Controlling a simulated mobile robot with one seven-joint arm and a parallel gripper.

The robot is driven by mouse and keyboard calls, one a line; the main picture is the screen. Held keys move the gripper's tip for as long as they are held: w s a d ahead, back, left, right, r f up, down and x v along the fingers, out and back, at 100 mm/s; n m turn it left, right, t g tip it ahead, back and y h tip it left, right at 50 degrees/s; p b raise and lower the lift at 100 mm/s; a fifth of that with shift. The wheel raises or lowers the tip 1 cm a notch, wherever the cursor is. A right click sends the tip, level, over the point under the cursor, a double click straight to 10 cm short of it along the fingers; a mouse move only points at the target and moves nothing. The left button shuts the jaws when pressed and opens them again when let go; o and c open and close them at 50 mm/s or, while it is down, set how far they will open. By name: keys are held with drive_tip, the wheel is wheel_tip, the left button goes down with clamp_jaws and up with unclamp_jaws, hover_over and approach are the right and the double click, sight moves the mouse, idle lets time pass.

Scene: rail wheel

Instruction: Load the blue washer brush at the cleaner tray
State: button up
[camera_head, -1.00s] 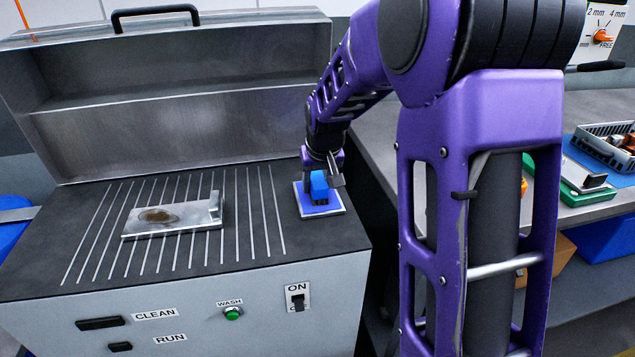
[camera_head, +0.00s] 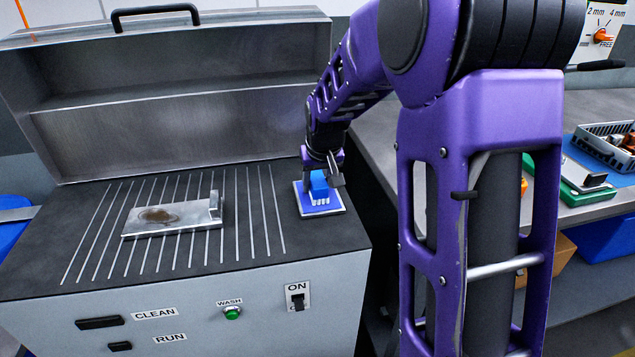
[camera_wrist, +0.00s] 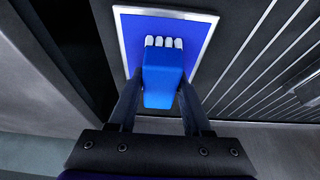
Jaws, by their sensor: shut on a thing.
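The blue washer brush (camera_head: 319,184) has a blue block body and a row of white bristles. It is over the small blue pad with a pale rim (camera_head: 333,209) at the right end of the cleaner's top. My gripper (camera_head: 322,178) is shut on the brush, with a finger on each side of it. In the wrist view the brush (camera_wrist: 163,78) sits between the fingers (camera_wrist: 160,100), bristles toward the far edge of the pad (camera_wrist: 200,30). I cannot tell whether the brush touches the pad. The slatted cleaner tray (camera_head: 255,215) lies to the left.
A metal plate with a brown stain (camera_head: 170,216) lies on the slats. The cleaner's lid (camera_head: 180,110) stands open behind. The front has a green WASH button (camera_head: 232,313) and an ON switch (camera_head: 298,297). A workbench (camera_head: 390,135) with a grey basket (camera_head: 600,150) is at the right.

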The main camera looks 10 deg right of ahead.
sight(318, 179)
drive_tip(key=shift+r+p, duration=2.55)
drive_tip(key=shift+r, duration=0.95)
